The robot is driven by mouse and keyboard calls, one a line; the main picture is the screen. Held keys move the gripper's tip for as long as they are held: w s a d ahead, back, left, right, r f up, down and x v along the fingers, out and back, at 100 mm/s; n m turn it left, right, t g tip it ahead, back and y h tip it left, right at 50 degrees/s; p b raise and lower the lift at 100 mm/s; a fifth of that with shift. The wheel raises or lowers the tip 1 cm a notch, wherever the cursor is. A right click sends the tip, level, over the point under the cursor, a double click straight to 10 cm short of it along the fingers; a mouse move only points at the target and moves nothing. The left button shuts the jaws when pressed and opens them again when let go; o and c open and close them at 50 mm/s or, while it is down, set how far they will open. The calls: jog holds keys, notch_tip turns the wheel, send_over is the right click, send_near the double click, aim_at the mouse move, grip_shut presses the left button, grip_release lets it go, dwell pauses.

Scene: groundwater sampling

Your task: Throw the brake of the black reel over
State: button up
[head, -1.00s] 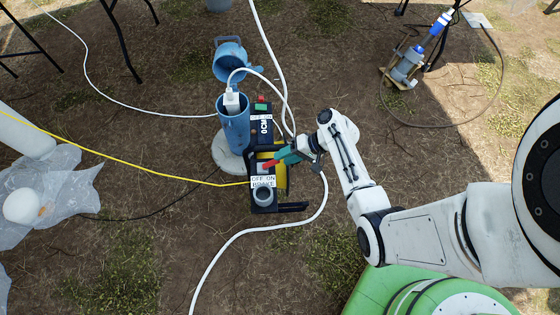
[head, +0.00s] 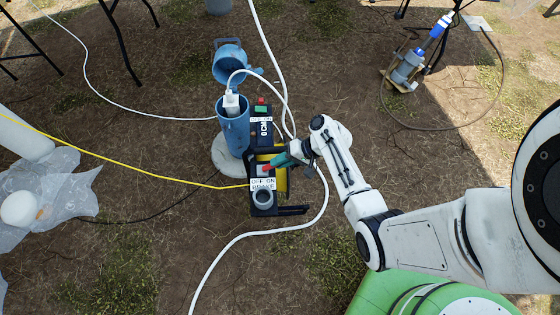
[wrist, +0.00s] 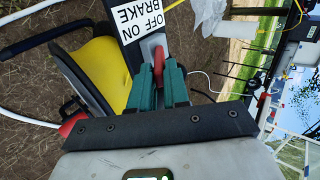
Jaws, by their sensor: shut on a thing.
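The black reel (head: 264,208) stands on the ground with a yellow drum (head: 280,178), which also shows in the wrist view (wrist: 100,70). A white label reading OFF ON BRAKE (head: 263,184) is on its top; it shows rotated in the wrist view (wrist: 138,22). Beside the label is the red brake lever (wrist: 159,60). My gripper (wrist: 158,80) has teal fingers, one on each side of the lever, shut on it. In the head view my gripper (head: 278,164) reaches in from the right. I cannot tell which side the lever leans to.
A blue open-topped cylinder (head: 233,130) stands just left of the reel, and a black box with red and green buttons (head: 261,112) behind it. A yellow line (head: 130,164) runs left from the reel. A white hose (head: 270,231) curves along the ground nearby.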

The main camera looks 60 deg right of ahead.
aim_at(264, 169)
grip_shut()
jog(key=r+p, duration=0.1)
jog(key=w+a+r+p, duration=0.1)
jog(key=p, duration=0.1)
jog(key=shift+w+a+g+h, duration=0.1)
jog(key=shift+w+g+h, duration=0.1)
jog(key=shift+g+h, duration=0.2)
jog(key=shift+c, duration=0.6)
grip_release()
jog(key=shift+w+a+r+g+p, duration=0.25)
jog(key=shift+w+a+p, duration=0.25)
jog(key=shift+p, duration=0.35)
jog(key=shift+o, duration=0.2)
jog(key=shift+w+f+h, duration=0.1)
jog(key=shift+w+h, duration=0.05)
jog(key=shift+h, duration=0.15)
jog(key=shift+w+a+r+g+p, duration=0.25)
jog(key=shift+g+p, duration=0.1)
jog(key=shift+p, duration=0.1)
jog(key=shift+o, duration=0.4)
jog(key=shift+w+a+g+h+p, duration=0.3)
jog(key=shift+w+a+h+p, duration=0.1)
jog(key=shift+w, duration=0.15)
jog(key=o, duration=0.6)
jog(key=shift+a, duration=0.1)
jog(key=shift+o, duration=0.2)
